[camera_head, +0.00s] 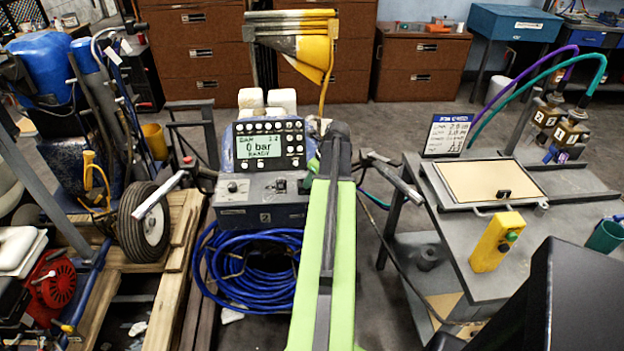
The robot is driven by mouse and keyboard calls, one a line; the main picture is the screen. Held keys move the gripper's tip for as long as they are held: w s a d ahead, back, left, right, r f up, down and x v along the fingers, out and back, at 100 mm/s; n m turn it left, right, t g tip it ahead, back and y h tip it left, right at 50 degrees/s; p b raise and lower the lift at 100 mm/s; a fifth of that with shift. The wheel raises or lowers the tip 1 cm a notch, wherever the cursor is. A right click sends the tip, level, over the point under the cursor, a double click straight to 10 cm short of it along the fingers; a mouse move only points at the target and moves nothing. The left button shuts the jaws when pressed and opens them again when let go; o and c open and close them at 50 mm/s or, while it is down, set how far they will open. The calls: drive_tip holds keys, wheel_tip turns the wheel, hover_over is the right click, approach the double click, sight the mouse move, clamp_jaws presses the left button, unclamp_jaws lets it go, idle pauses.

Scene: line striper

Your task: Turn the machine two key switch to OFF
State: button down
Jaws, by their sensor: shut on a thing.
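Machine two is the blue-grey unit (235,215) in the middle, with a small "2" label on its front. Its upright panel (240,165) has a lit green display that reads "0 bar" and "READY", with several round buttons around it. The key switch (280,185) sits on the lower sloped face, right of a round black knob (232,187). My green arm rises from the bottom and bends down behind itself. My gripper (304,181) is mostly hidden by the arm; its dark tip shows at the key switch and looks shut on it. The key's exact angle is too small to read.
A coiled blue hose (245,270) hangs below the unit. A wheeled machine on a wooden pallet (180,230) stands left. A grey cart (560,225) with a yellow button box (497,242) stands right. A yellow-draped rack (310,50) rises behind.

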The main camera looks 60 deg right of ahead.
drive_tip(key=shift+d, duration=0.1)
drive_tip(key=shift+n, duration=0.3)
drive_tip(key=n, duration=0.2)
drive_tip(key=n+y, duration=0.2)
drive_tip(key=n, duration=0.1)
drive_tip(key=shift+w+d+n, duration=0.15)
drive_tip(key=shift+d+n, duration=0.15)
drive_tip(key=n+g, duration=0.1)
drive_tip(key=n, duration=0.1)
drive_tip(key=n+g+y, duration=0.1)
drive_tip(key=n, duration=0.2)
drive_tip(key=shift+w+n+y, duration=0.1)
drive_tip(key=shift+n+y, duration=0.2)
drive_tip(key=c, duration=1.1)
unclamp_jaws()
drive_tip(key=shift+o, duration=0.2)
